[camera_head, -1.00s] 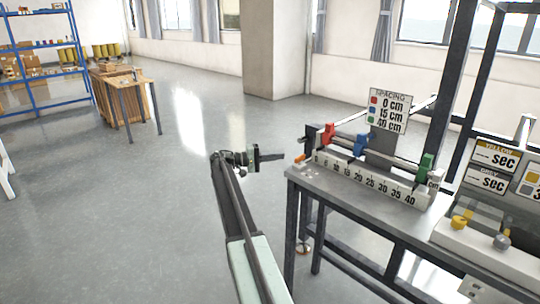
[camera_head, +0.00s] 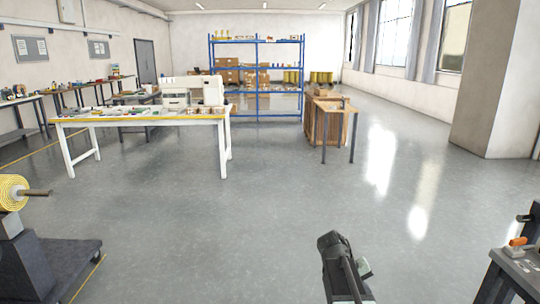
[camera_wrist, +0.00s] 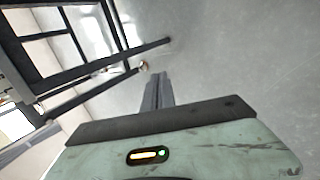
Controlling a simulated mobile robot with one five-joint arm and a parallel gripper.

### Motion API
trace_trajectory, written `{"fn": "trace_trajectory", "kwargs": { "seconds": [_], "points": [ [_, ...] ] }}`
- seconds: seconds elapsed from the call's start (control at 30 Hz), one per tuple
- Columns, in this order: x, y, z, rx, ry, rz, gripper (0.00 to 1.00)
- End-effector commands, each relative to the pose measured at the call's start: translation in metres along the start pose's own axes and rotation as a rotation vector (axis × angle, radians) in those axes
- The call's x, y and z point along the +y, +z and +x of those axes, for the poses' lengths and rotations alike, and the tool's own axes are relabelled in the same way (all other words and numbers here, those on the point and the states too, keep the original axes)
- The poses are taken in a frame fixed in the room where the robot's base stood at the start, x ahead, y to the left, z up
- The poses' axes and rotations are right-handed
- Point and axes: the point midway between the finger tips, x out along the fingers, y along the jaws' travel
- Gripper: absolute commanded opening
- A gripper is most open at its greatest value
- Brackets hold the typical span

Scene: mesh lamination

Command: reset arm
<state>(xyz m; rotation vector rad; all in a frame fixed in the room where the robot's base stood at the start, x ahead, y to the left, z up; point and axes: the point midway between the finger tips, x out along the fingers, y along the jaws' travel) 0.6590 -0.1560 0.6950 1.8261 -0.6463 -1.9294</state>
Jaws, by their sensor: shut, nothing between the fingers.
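My gripper (camera_wrist: 158,80) shows in the wrist view as two dark fingers pressed together, with nothing between them. It points out over bare grey floor, beside the dark legs and bars of a metal frame (camera_wrist: 82,68). In the head view my arm stands low at the bottom, right of centre, and the gripper's fingers cannot be made out there.
A grey bench (camera_head: 520,268) with an orange part on it stands at the right edge, close to my arm. A white table (camera_head: 140,121) with a machine, a wooden crate stand (camera_head: 327,130) and blue shelves (camera_head: 257,76) stand further back. A yellow roll (camera_head: 12,193) is at left. The middle floor is clear.

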Motion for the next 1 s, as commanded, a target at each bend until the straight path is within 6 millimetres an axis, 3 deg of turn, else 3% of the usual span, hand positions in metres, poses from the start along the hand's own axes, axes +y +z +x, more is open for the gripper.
{"fn": "trace_trajectory", "kwargs": {
  "seconds": [0.03, 0.1, 0.3, 0.37, 0.4, 0.67, 0.9, 1.0],
  "points": [
    [-0.025, 0.023, -0.004, 0.012, -0.079, -0.015, 0.0],
    [-0.057, 0.042, -0.011, 0.024, -0.192, -0.029, 0.0],
    [-0.13, 0.093, -0.036, 0.044, -0.515, -0.044, 0.0],
    [-0.151, 0.099, -0.049, 0.051, -0.617, -0.045, 0.0],
    [-0.143, 0.094, -0.067, 0.055, -0.634, -0.044, 0.0],
    [-0.095, 0.095, -0.129, 0.054, -0.625, -0.044, 0.0],
    [-0.043, 0.099, -0.202, 0.054, -0.624, -0.044, 0.0],
    [-0.03, 0.099, -0.219, 0.054, -0.624, -0.044, 0.0]
  ]
}}
